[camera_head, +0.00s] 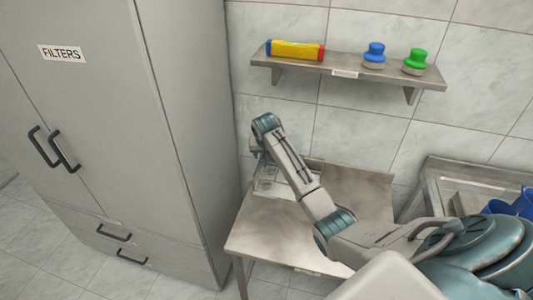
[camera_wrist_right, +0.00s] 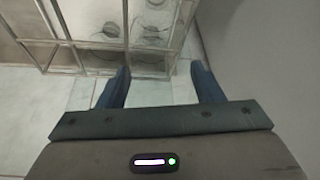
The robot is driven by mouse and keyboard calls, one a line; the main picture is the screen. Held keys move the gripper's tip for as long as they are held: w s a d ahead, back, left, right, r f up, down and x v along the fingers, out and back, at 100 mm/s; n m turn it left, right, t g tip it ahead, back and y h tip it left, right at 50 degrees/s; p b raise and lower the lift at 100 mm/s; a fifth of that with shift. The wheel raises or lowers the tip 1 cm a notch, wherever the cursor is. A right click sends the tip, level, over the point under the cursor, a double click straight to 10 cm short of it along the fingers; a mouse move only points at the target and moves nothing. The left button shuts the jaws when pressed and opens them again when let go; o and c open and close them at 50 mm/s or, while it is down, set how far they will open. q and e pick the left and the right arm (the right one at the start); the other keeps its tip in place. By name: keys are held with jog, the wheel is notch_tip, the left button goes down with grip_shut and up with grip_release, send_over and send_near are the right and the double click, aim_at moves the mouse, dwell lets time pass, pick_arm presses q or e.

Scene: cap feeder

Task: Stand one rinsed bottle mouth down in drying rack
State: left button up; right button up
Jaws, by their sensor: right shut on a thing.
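My right gripper (camera_head: 256,150) is over the back left of the steel table, mostly hidden behind my own wrist. In the right wrist view its two dark blue fingers (camera_wrist_right: 160,85) stand apart, shut on a bottle that is clear or too faint to make out between them. The wire drying rack (camera_wrist_right: 75,45) lies just beyond the fingertips, with round shapes visible through its bars. In the head view the rack (camera_head: 268,182) is a small, faint frame below the gripper. I cannot tell whether the bottle touches the rack. My left gripper is not in view.
A tall grey cabinet (camera_head: 90,100) marked FILTERS stands close left of the steel table (camera_head: 275,235). A wall shelf (camera_head: 345,75) above holds a yellow-red box (camera_head: 296,50), a blue-topped item (camera_head: 374,53) and a green-topped one (camera_head: 416,60). Blue items (camera_head: 505,207) sit in a basin at right.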

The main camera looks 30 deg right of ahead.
jog(key=o, duration=1.2)
jog(key=shift+o, duration=0.4)
